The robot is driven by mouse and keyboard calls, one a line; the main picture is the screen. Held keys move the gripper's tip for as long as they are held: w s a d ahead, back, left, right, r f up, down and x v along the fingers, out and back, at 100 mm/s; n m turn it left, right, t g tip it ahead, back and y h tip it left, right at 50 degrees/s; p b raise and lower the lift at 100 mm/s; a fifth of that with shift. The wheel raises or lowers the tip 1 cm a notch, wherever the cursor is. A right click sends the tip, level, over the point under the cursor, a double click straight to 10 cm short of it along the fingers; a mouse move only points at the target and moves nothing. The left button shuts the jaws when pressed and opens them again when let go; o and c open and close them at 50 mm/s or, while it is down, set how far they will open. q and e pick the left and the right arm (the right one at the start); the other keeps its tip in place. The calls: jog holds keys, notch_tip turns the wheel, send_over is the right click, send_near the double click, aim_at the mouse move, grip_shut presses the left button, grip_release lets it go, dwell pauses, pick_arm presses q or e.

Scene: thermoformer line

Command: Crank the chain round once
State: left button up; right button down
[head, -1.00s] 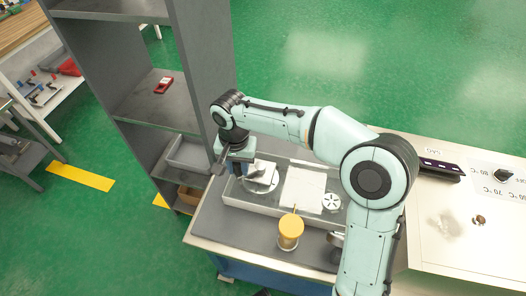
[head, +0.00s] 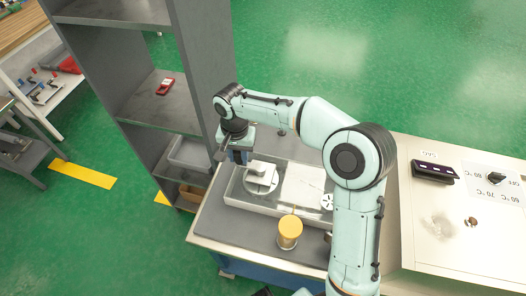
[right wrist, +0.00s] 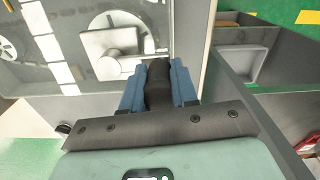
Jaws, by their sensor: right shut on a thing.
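My right gripper (head: 240,157) is at the far left end of the bench unit. In the right wrist view its blue fingers (right wrist: 158,88) are shut on a dark handle (right wrist: 157,70). Beside the handle is a pale grey block with a round boss (right wrist: 112,46), over a round plate. The round plate (head: 262,186) also shows in the head view, inside a shallow clear-walled tray (head: 255,207). The chain itself cannot be made out. My left gripper is not in view.
A grey shelf unit (head: 190,60) rises close to the left of my gripper. A white panel with a dial (head: 495,178) and a dark display (head: 435,172) lies at right. Green floor is open behind.

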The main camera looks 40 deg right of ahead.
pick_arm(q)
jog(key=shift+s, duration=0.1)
pick_arm(e)
jog(key=shift+s+d, duration=0.15)
jog(key=shift+d, duration=0.1)
jog(key=shift+w+d+p, duration=0.5)
jog(key=shift+d+p, duration=0.05)
jog(key=shift+d, duration=0.45)
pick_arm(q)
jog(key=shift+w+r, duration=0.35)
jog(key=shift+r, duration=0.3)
pick_arm(e)
jog(key=shift+w+d+f+p, duration=0.1)
jog(key=shift+d+p, duration=0.2)
jog(key=shift+d, duration=0.7)
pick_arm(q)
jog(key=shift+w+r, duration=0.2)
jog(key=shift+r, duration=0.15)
pick_arm(e)
jog(key=shift+a+f, duration=0.1)
